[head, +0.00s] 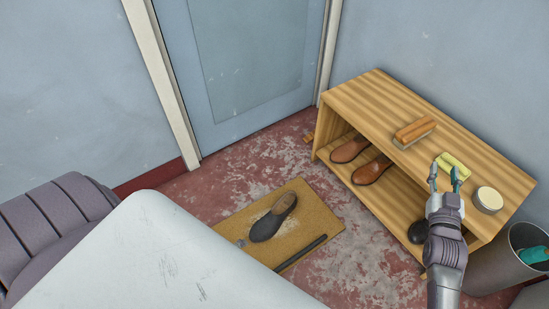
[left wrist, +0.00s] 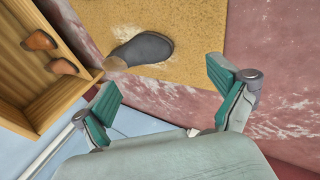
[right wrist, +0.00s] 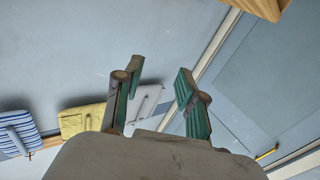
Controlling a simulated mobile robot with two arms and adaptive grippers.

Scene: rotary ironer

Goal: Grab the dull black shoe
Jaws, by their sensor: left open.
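A dull black shoe (head: 273,217) with a brown inside lies on the tan mat (head: 318,222) on the floor. The shoe (left wrist: 143,50) also shows in the left wrist view, ahead of my left gripper (left wrist: 163,88), which is open, empty and apart from it. My left gripper does not show in the head view. My right gripper (head: 446,180) is open and empty over the wooden bench at the right; its fingers (right wrist: 160,76) stand apart in the right wrist view. Another black shoe (head: 417,232) on the bench's lower level is partly hidden by my right arm.
The wooden bench (head: 375,95) holds brown shoes (head: 370,171) below and a brush (head: 414,131), a yellow item (head: 454,163) and a round tin (head: 487,199) on top. A dark bar (head: 300,253) lies on the mat. A grey bin (head: 497,268) stands at right.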

